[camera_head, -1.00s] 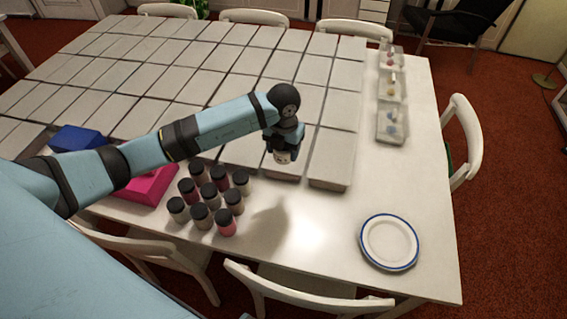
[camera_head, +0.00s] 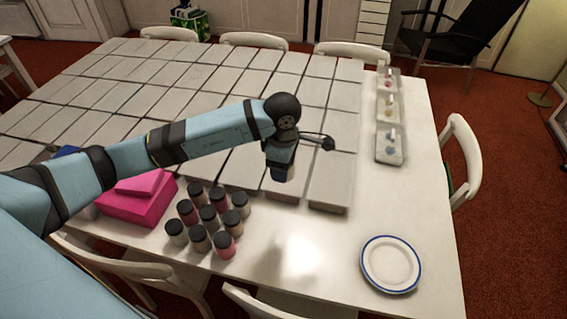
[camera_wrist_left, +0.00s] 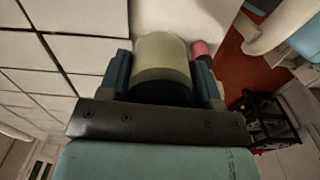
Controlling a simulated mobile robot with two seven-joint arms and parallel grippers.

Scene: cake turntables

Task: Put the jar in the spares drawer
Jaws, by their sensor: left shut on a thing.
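My left gripper (camera_head: 281,172) is above the white table near the front edge of the pale boxes. In the left wrist view it is shut on a pale cream jar (camera_wrist_left: 162,58) with a dark band at its near end, one finger on each side. In the head view the held jar cannot be made out behind the wrist. A cluster of dark-lidded jars (camera_head: 209,215), pink and pale, stands on the table left of the gripper. I cannot tell which drawer is the spares drawer. My right gripper is out of view.
Flat pale boxes (camera_head: 235,90) cover much of the table. A pink box (camera_head: 140,203) stands left of the jars. A blue-rimmed plate (camera_head: 391,264) lies at front right, clear trays (camera_head: 389,148) at far right. A white drawer unit (camera_head: 372,22) stands at the back. Chairs surround the table.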

